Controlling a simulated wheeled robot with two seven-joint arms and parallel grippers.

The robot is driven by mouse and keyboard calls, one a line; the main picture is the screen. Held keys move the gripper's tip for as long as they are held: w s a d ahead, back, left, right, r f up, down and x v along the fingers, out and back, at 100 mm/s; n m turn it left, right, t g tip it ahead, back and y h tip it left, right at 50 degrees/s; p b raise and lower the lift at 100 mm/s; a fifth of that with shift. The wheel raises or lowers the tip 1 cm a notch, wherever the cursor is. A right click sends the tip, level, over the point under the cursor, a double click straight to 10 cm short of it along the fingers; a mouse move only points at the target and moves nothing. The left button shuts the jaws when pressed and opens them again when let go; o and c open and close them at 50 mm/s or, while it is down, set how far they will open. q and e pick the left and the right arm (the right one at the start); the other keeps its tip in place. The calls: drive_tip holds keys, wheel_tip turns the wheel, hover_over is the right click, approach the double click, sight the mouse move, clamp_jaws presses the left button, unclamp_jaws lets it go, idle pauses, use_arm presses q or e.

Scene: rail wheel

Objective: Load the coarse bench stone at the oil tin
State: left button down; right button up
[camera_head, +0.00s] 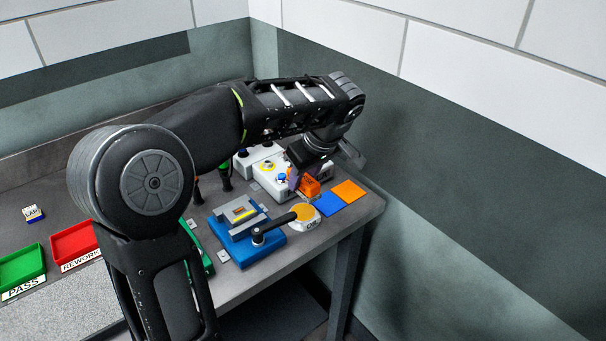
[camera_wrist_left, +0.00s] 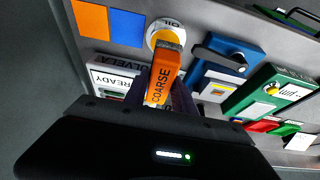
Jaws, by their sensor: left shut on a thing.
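The coarse bench stone is an orange block (camera_head: 310,187) in the head view. In the left wrist view the stone (camera_wrist_left: 163,80) shows "COARSE" lettering. My left gripper (camera_head: 302,180) is shut on it, one dark finger on each side, at the right end of the bench. The oil tin (camera_head: 306,215) is a round white tin with a yellow-orange top, just in front of the stone. In the left wrist view the tin (camera_wrist_left: 164,34) reads "OIL", and the stone's far end overlaps its edge; I cannot tell whether they touch. My right gripper is not in view.
An orange square (camera_head: 348,191) and a blue square (camera_head: 328,204) lie right of the tin. A blue fixture (camera_head: 262,250) with a black handle stands left of it. White boxes (camera_head: 262,170) stand behind. Red (camera_head: 76,241) and green (camera_head: 22,266) trays are far left.

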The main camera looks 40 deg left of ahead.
use_arm(q)
drive_tip(key=shift+f+b, duration=1.8)
drive_tip(key=shift+f, duration=1.15)
drive_tip(key=shift+f+b, duration=0.6)
drive_tip(key=shift+b, duration=0.2)
idle(0.6)
drive_tip(key=shift+r+p, duration=2.15)
drive_tip(key=shift+r, duration=1.45)
